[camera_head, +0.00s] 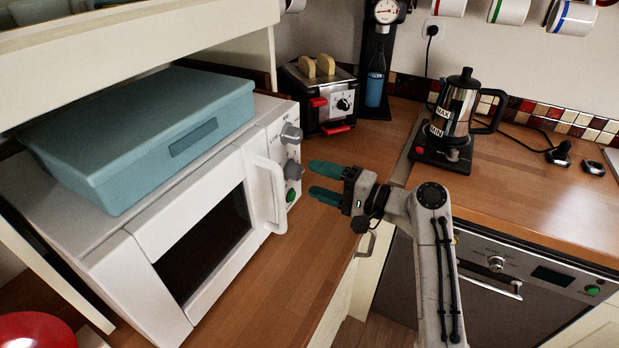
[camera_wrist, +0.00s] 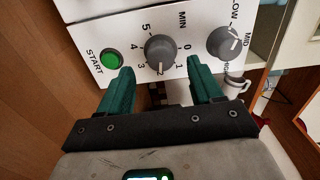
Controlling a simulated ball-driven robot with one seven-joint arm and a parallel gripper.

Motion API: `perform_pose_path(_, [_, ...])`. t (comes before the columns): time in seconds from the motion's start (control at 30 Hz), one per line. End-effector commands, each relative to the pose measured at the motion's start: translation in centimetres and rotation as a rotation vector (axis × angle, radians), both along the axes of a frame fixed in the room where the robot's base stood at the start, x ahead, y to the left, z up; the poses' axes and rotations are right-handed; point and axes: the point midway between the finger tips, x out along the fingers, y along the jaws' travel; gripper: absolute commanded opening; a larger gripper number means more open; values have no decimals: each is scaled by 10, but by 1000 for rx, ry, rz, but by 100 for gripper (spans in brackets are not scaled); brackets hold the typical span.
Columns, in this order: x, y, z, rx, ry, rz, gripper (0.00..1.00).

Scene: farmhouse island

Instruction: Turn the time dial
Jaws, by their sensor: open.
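The time dial (camera_wrist: 160,53) is a grey knob ringed by minute numbers on the white microwave's front panel. It also shows in the head view (camera_head: 293,170), below the grey power dial (camera_head: 291,134) and above the green start button (camera_head: 291,196). In the wrist view the power dial (camera_wrist: 224,43) is to its right and the start button (camera_wrist: 110,60) to its left. My gripper (camera_head: 318,181) is open and empty, its teal fingers pointing at the panel. In the wrist view my gripper (camera_wrist: 163,84) has a finger towards each side of the time dial, apart from it.
The microwave (camera_head: 100,250) stands on the wooden counter with a blue box (camera_head: 150,125) on top. Its door handle (camera_head: 270,193) juts out beside the dials. A toaster (camera_head: 318,95) stands behind and a kettle (camera_head: 455,115) at the right.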

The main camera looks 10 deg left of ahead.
Motion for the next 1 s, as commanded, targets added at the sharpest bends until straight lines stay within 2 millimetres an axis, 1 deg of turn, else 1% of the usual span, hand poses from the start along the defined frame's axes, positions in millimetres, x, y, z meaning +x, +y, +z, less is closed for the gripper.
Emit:
perform_pose_path(0.03, [-3, -12, -2, 1, 0, -4, 65])
perform_pose_path(0.2, [-14, -42, -2, 0, 0, -4, 65])
perform_pose_path(0.3, [-19, -55, -1, 0, -1, -3, 65])
perform_pose_path(0.4, [-22, -64, -1, 0, 0, -2, 65])
perform_pose_path(0.57, [-25, -70, 0, 0, 1, -1, 65])
perform_pose_path(1.0, [-25, -70, -1, -3, 0, -2, 65])
